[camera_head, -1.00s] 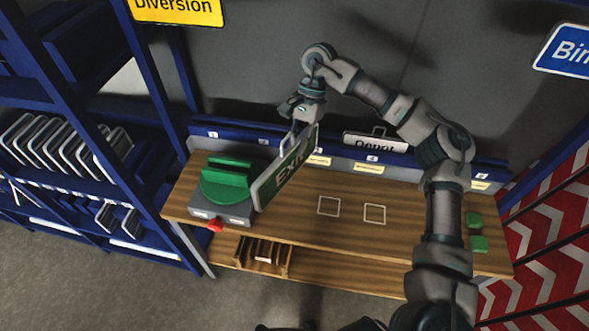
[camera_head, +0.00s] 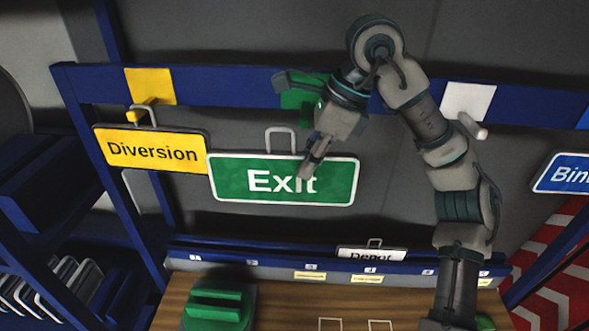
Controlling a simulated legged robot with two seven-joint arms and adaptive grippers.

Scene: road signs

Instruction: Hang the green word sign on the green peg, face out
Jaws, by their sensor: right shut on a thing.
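The green Exit sign (camera_head: 235,180) hangs upright in the middle of the view, its white lettering towards me. Its wire loop (camera_head: 281,132) rises from the top edge, below the green patch (camera_head: 296,98) on the blue rail. The loop is apart from the patch. My right gripper (camera_head: 312,166) is shut on the sign's top edge, right of the loop, with a finger across the face near the last letters. The green peg itself is hidden or hard to tell behind my right arm. My left gripper is out of view.
The yellow Diversion sign (camera_head: 150,151) hangs at the left, close to the Exit sign's left edge. A white peg (camera_head: 472,126) on a white patch is bare at the right. A white Depot sign (camera_head: 371,254) and a green stand (camera_head: 217,306) are below at the bench.

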